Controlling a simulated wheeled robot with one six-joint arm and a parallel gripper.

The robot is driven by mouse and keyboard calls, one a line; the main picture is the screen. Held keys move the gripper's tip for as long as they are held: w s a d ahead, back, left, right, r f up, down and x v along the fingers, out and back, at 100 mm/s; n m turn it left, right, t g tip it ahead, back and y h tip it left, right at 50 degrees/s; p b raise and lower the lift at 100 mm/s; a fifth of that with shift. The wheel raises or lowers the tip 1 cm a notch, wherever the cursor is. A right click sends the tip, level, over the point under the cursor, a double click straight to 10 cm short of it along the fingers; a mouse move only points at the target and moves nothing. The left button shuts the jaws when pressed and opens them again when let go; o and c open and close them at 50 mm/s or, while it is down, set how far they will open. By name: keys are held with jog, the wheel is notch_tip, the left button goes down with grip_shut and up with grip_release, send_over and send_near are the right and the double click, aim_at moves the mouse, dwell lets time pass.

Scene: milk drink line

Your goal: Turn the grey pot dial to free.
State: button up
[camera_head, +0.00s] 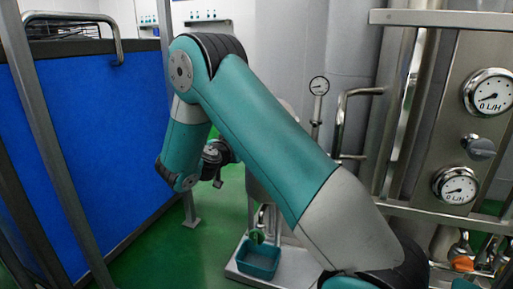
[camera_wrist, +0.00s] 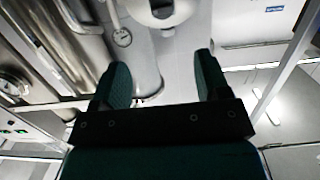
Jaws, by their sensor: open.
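A grey knob (camera_head: 480,147) sits on the steel panel at the right of the head view, between two round flow gauges. It is the only grey dial-like part I make out there. Its markings are too small to read. My gripper (camera_wrist: 162,72) is open, with two green fingers apart and nothing between them. In the head view my arm bends to the left of the panel, so the gripper is well away from the knob. The knob does not show clearly in the wrist view.
The upper gauge (camera_head: 490,92) and lower gauge (camera_head: 457,186) are on the panel (camera_head: 440,120). A steel handrail (camera_head: 342,125) and a small gauge (camera_head: 319,86) stand left of it. A teal bin (camera_head: 259,262) is on a low platform. A blue partition (camera_head: 95,130) borders the green floor.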

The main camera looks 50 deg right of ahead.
jog(key=shift+t+h, duration=0.4)
jog(key=shift+h, duration=0.3)
jog(key=x, duration=0.6)
jog(key=p+x, duration=0.1)
jog(key=x, duration=0.5)
jog(key=p+x, duration=0.1)
jog(key=x, duration=0.5)
jog(key=shift+d+f, duration=0.2)
jog(key=shift+f, duration=0.1)
jog(key=c, duration=0.8)
